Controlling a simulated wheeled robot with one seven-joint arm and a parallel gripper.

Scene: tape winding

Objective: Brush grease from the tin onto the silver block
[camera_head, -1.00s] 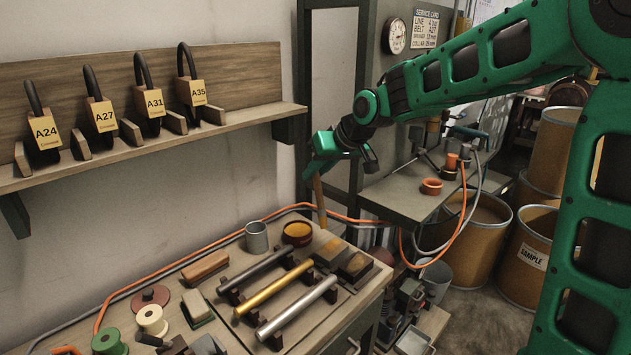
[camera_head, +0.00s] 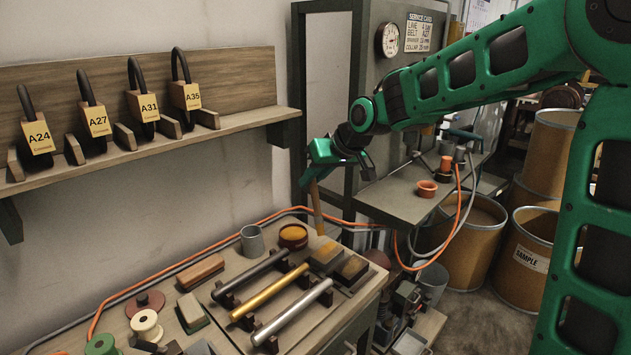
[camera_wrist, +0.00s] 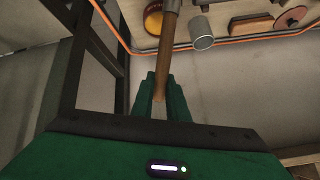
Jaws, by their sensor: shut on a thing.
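My gripper (camera_head: 315,178) is shut on the wooden handle of a brush (camera_head: 316,206), which hangs down nearly upright. The handle also shows in the wrist view (camera_wrist: 168,45), between the fingers (camera_wrist: 160,90). The brush's lower end appears just right of the round tin (camera_head: 293,236) with amber contents; I cannot tell its height or whether it touches anything. The tin is partly visible at the top of the wrist view (camera_wrist: 153,18). No block looks clearly silver.
A grey cup (camera_head: 252,242) stands left of the tin. A dark bar (camera_head: 250,275) and a brass bar (camera_head: 270,292) lie beside the silver one. Spools (camera_head: 146,325) stand at the front left. An orange cable (camera_head: 180,268) runs along the wall. Padlocks (camera_head: 143,105) sit on a shelf.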

